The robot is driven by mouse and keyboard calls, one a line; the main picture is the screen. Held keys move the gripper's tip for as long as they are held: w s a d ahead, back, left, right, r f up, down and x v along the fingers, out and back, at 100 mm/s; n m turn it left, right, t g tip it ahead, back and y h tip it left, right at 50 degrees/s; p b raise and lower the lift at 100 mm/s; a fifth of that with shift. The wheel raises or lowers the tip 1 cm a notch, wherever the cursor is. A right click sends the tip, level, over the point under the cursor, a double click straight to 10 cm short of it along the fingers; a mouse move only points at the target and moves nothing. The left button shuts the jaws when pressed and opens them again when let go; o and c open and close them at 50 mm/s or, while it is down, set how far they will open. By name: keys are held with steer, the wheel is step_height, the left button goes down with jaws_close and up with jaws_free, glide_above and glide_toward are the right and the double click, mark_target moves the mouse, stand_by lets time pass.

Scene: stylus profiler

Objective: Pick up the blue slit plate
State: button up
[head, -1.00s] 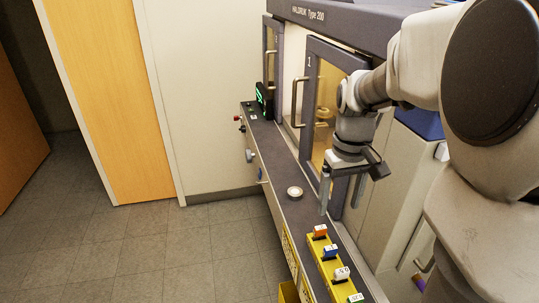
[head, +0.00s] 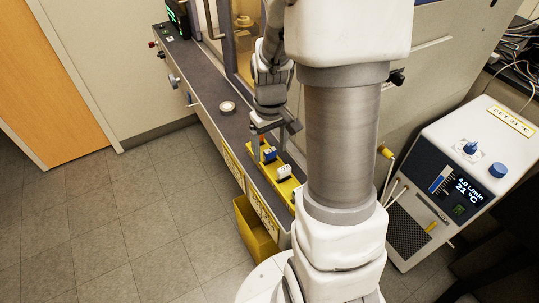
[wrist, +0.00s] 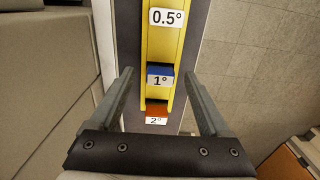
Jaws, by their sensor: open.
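The blue slit plate (head: 269,155) stands in the yellow rack (head: 284,186) on the dark bench ledge. In the wrist view the blue plate (wrist: 160,70) carries a "1°" label and stands between the orange "2°" plate (wrist: 157,108) and the white "0.5°" plate (wrist: 165,17). My gripper (head: 268,148) is over the far end of the rack, fingers pointing down. In the wrist view my gripper (wrist: 158,74) is open and empty, with its fingers left and right of the blue plate and gaps on both sides. I cannot tell whether the fingertips are down at plate height.
The white plate (head: 284,171) stands close by in the same rack. A round pale disc (head: 227,106) lies on the ledge beyond my gripper. A yellow bin (head: 255,232) hangs below the ledge's front edge. The instrument's cabinet rises behind the ledge; my arm hides part of it.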

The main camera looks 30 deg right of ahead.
steer(key=shift+f, duration=0.6)
jaws_close()
steer(key=shift+r, duration=0.2)
